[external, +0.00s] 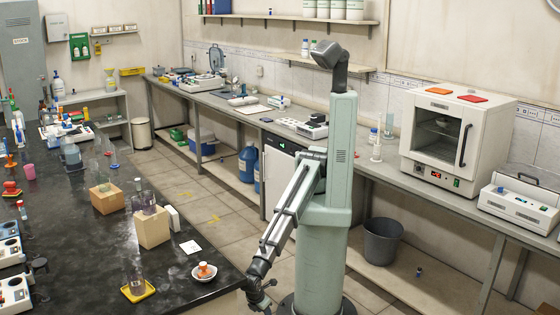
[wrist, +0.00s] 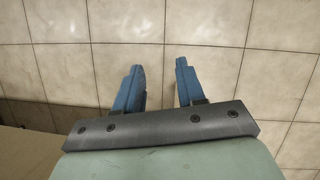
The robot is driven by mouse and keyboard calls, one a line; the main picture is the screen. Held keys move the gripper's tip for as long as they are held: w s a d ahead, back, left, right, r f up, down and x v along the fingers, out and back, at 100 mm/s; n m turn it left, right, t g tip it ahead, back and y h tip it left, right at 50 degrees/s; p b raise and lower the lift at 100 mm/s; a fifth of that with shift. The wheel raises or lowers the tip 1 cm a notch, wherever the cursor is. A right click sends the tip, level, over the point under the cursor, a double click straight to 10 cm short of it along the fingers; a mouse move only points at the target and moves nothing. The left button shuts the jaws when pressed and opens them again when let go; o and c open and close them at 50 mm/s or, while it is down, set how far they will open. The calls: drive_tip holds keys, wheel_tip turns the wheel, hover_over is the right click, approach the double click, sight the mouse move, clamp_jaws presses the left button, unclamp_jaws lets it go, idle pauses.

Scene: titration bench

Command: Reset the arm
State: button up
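My gripper (external: 262,300) hangs low at the end of my arm, just off the right edge of the black bench (external: 85,225) in the external view. In the wrist view its two blue fingers (wrist: 160,85) stand apart with a clear gap and nothing between them. Only tiled surface shows beyond the fingertips. My arm reaches down and to the left from its pale green column.
On the black bench near my gripper are a white dish with an orange-topped item (external: 204,271), a yellow tray (external: 138,291) with glassware, and a cardboard-coloured block (external: 152,229). A grey bin (external: 383,241) stands right of my column. The aisle floor (external: 200,195) is mostly clear.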

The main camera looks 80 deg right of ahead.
drive_tip(key=w+d+f+m+g, duration=0.1)
drive_tip(key=w+d+f+m, duration=0.15)
drive_tip(key=w+d, duration=0.45)
drive_tip(key=w+d+f+m, duration=0.1)
drive_tip(key=w+d+f, duration=0.2)
drive_tip(key=d, duration=0.9)
drive_tip(key=w+d+f+m+g, duration=0.1)
drive_tip(key=w+d+f+m, duration=0.15)
drive_tip(key=w+d, duration=0.45)
drive_tip(key=s+d+f+m+g+y, duration=0.1)
drive_tip(key=s+d, duration=0.3)
drive_tip(key=d, duration=0.5)
drive_tip(key=s+d+f+m+g+y, duration=0.1)
drive_tip(key=s+d, duration=0.3)
drive_tip(key=d, duration=0.5)
drive_tip(key=s+d+f+m+y, duration=0.1)
drive_tip(key=s+d+f+m, duration=0.2)
drive_tip(key=d, duration=0.7)
drive_tip(key=shift+s+g+y, duration=0.3)
drive_tip(key=shift+s+g, duration=0.1)
drive_tip(key=shift+s, duration=0.45)
drive_tip(key=shift+d, duration=0.1)
